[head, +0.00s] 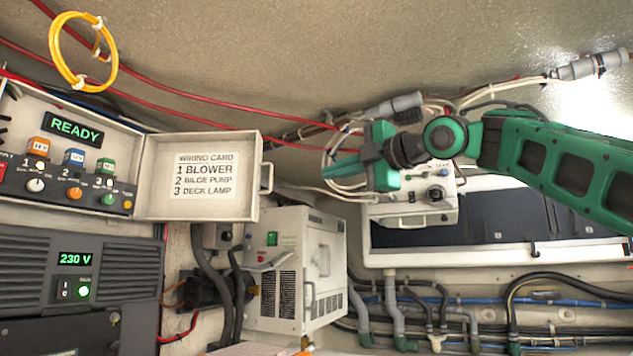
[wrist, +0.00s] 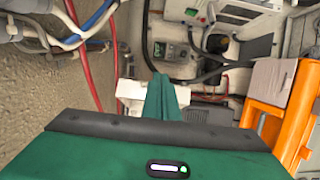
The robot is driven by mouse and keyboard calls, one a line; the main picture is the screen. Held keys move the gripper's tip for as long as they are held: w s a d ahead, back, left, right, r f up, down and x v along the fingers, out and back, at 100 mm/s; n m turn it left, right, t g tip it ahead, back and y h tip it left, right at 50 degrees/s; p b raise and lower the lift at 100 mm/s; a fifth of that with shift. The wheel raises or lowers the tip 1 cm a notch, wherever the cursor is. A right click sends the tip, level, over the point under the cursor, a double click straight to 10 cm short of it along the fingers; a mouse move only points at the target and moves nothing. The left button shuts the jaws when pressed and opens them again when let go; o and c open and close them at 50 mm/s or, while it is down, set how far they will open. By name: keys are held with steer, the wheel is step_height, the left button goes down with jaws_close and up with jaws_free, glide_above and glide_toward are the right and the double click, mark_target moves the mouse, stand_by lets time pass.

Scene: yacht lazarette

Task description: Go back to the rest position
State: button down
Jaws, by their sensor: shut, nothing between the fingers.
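My gripper (head: 343,168) is green, at the end of my green arm, which reaches in from the right in the head view. It points left and its fingers are together with nothing between them. In the wrist view the closed green fingers (wrist: 162,98) stick out past the dark edge of the gripper body. The gripper is in the air in front of a bundle of white cables and a small grey control box (head: 415,205). I cannot tell whether it touches the cables.
An open panel box with a READY display (head: 76,128) and a wiring card door (head: 200,205) stand at left. Below is a 230 V unit (head: 75,260). A white cabinet (head: 290,290) stands lower middle. Red cables (head: 190,106) cross behind. An orange frame (wrist: 262,105) is at right in the wrist view.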

steer(key=shift+d, duration=0.45)
